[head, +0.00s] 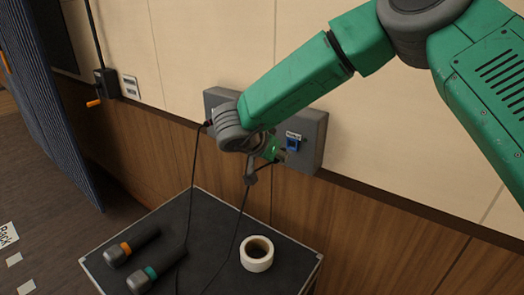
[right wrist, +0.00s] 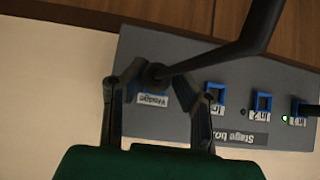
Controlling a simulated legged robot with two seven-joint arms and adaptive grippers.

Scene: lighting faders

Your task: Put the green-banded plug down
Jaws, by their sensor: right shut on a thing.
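My right gripper (head: 265,163) is in front of the grey stage box (head: 312,135) on the wall. It is shut on a dark plug (right wrist: 157,76), whose black cable crosses the right wrist view (right wrist: 262,28) and hangs down in the head view. The plug is in front of the labelled socket at one end of the box; I cannot tell whether it touches it. Its green band is not clearly visible. Another plug (head: 208,123) sits at the box's left end, with a lit green light beside it in the right wrist view (right wrist: 285,119). My left gripper is out of view.
A black-topped case (head: 215,222) stands below the box. On it are an orange-banded microphone (head: 131,246), a teal-banded microphone (head: 158,270) and a white tape roll (head: 257,254). Cables hang across the case. Two blue-framed sockets (right wrist: 216,95) (right wrist: 263,102) look empty.

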